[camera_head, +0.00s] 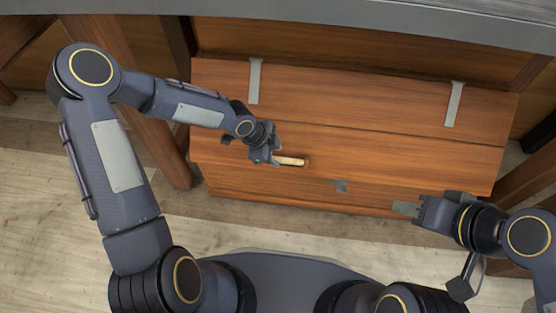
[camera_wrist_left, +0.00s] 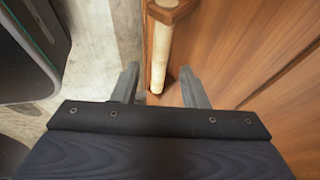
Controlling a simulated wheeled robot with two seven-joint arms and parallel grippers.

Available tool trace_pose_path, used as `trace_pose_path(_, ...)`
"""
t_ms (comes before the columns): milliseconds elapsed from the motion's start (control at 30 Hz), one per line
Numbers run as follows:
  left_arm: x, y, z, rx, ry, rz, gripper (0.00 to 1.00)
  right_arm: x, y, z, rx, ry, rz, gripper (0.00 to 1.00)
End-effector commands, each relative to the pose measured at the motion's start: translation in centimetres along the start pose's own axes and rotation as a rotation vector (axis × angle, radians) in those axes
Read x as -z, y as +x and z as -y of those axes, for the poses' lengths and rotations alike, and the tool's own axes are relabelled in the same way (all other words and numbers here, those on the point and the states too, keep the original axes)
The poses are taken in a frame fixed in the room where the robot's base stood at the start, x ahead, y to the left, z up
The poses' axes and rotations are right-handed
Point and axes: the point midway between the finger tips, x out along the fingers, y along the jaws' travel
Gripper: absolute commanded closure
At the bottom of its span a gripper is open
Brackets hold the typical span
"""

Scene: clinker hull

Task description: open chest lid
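The wooden chest (camera_head: 400,180) lies across the middle of the head view, its plank lid (camera_head: 350,100) down and seemingly closed. Two grey metal straps (camera_head: 255,80) cross the lid's back part. A pale rod-shaped handle (camera_head: 290,160) with a wooden bracket sits near the lid's front edge. My left gripper (camera_head: 272,158) is at the handle's left end. In the left wrist view its two fingers (camera_wrist_left: 158,88) are apart, with the pale handle (camera_wrist_left: 160,55) running between them and visible gaps at the sides. My right gripper (camera_head: 405,208) is by the chest's front right; its finger gap is not clear.
A small grey plate (camera_head: 339,186) is on the chest's front middle. Wooden posts (camera_head: 145,130) stand to the left and right of the chest. A grey rail (camera_head: 350,12) curves across the top. Pale plank floor (camera_head: 50,200) is bare in front and left.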

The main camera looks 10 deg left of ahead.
Motion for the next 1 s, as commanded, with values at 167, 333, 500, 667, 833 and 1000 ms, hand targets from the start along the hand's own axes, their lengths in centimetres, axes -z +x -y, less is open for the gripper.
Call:
trace_pose_path(167,-0.1,2.2,0.0,0.000,-0.001,0.001,0.60,-0.5,1.0,-0.5,0.000,0.000,0.000,0.64)
trace_pose_path(333,0.0,2.6,0.0,0.000,-0.002,0.001,0.60,-0.6,1.1,-0.5,0.000,0.000,0.000,0.64)
trace_pose_path(500,0.0,2.5,0.0,0.000,-0.002,0.001,0.60,-0.6,1.1,-0.5,0.000,0.000,0.000,0.64)
trace_pose_path(667,0.0,2.5,0.0,0.000,-0.002,0.001,0.80,-0.6,1.1,-0.5,0.000,0.000,0.000,0.64)
trace_pose_path(833,0.0,2.5,0.0,0.000,-0.002,0.001,1.00,-0.6,1.1,-0.5,0.000,0.000,0.000,0.64)
trace_pose_path(1000,0.0,2.5,0.0,0.000,-0.003,0.001,1.00,-0.6,1.1,-0.5,0.000,0.000,0.000,0.64)
